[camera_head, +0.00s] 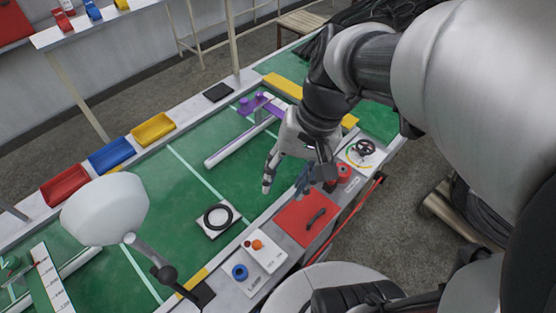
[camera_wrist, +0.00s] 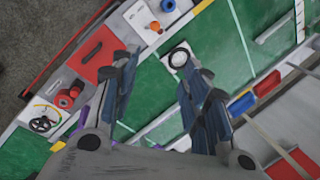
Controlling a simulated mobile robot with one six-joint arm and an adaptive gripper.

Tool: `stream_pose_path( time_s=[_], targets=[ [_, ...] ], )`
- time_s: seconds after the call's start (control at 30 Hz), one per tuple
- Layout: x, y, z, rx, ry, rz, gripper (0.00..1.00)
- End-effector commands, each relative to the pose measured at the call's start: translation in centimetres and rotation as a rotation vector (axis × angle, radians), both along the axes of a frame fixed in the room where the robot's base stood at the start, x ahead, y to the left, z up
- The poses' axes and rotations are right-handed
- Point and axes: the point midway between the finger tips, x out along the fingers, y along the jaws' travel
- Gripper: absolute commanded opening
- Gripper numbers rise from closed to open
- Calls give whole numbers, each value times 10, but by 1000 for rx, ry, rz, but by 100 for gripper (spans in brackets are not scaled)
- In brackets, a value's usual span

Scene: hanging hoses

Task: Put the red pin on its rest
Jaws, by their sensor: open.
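A small red cylindrical piece (camera_head: 344,171), likely the red pin, stands on the grey front ledge, beside my gripper and partly hidden by it. In the wrist view a red round piece (camera_wrist: 65,99) shows with a smaller red part close to it, left of the fingers. I cannot tell which part is the rest. My gripper (camera_head: 286,185) is open and empty above the green bench, left of the red piece. In the wrist view its fingers (camera_wrist: 157,72) are spread apart with nothing between them.
A red panel with a black handle (camera_head: 292,231), a white plate with an orange knob (camera_head: 257,244), a blue ring (camera_head: 240,272) and a black handwheel (camera_head: 365,147) line the ledge. A black ring (camera_head: 205,219) lies on a white pad. Coloured trays (camera_head: 110,154) stand at the back.

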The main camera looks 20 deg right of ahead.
Motion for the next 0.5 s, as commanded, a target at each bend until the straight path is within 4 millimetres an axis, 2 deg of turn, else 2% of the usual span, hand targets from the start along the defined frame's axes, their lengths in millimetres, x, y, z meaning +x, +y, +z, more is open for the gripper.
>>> stream_pose_path(
  time_s=[0.1, 0.2, 0.33, 0.5],
  targets=[
    [-25, 13, 17, -148, -136, 170, 42],
    [-39, 16, 25, -246, -239, 280, 42],
    [-51, 18, 31, -331, -337, 377, 42],
    [-55, 17, 34, -376, -391, 425, 42]
  ],
)
